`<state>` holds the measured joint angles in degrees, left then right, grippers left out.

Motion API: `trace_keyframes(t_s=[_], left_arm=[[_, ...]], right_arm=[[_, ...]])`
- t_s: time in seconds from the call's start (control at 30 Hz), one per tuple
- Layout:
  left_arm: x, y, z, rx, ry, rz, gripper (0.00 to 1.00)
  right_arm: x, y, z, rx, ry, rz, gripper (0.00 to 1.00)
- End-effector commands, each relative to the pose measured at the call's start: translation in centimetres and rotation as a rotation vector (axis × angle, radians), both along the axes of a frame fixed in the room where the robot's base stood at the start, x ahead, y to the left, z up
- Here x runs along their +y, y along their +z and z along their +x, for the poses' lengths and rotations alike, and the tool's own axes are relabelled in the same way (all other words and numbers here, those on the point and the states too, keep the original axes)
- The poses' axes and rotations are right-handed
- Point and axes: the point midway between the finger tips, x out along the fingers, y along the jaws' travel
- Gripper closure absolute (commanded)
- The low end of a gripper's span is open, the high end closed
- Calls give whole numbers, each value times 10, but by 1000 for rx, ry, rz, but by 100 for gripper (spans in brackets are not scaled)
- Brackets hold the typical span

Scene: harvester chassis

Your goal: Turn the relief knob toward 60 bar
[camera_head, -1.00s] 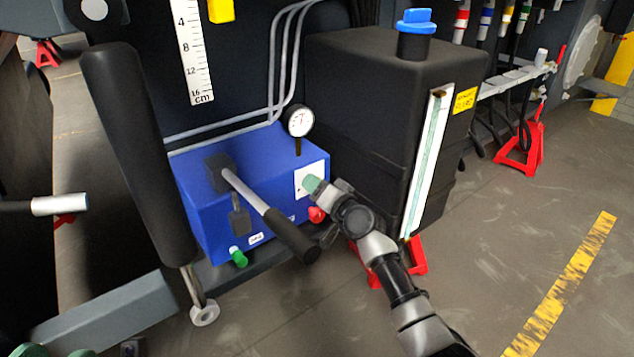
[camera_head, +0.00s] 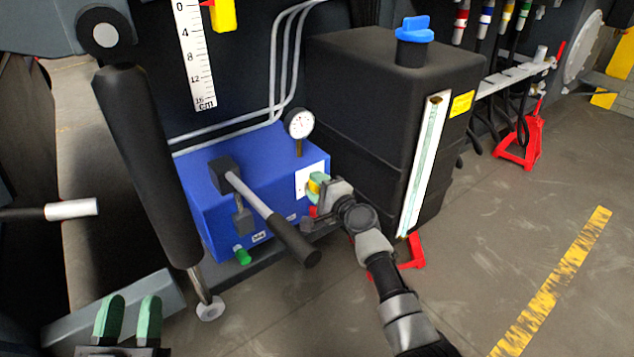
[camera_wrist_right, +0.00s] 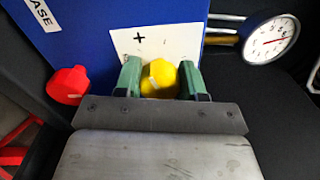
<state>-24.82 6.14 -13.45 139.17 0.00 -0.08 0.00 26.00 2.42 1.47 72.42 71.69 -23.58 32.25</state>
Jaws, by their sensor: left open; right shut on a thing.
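The relief knob is yellow and sits on a white plate on the side of the blue pump block (camera_head: 250,175). In the right wrist view the knob (camera_wrist_right: 159,79) lies between the two green fingertips of my right gripper (camera_wrist_right: 160,80), which is shut on it. A plus mark shows on the plate (camera_wrist_right: 137,45). In the head view my right gripper (camera_head: 320,184) covers most of the knob. The pressure gauge (camera_head: 299,124) stands above the block; its face also shows in the right wrist view (camera_wrist_right: 270,40). My left gripper (camera_head: 128,320) is open and empty at the bottom left.
A lever with a black grip (camera_head: 296,243) sticks out in front of the block. A red knob (camera_wrist_right: 68,85) is beside the white plate. A black tank (camera_head: 365,90) stands right of the block. A black cylinder (camera_head: 150,170) stands at left.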

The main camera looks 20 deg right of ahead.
Motion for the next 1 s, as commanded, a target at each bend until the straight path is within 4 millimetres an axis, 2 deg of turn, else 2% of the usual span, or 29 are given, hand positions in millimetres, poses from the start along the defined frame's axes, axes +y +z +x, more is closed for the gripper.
trace_keyframes(t_s=[0.27, 0.6, 1.0], left_arm=[[5, -34, 7, 299, 19, 81, 57], [14, -73, 0, 594, 36, 156, 57], [19, -91, -7, 725, 43, 188, 57]], right_arm=[[0, 1, -1, 91, 0, 239, 84], [0, 0, -1, 168, -1, 451, 84], [0, -2, -1, 202, 0, 543, 84]])
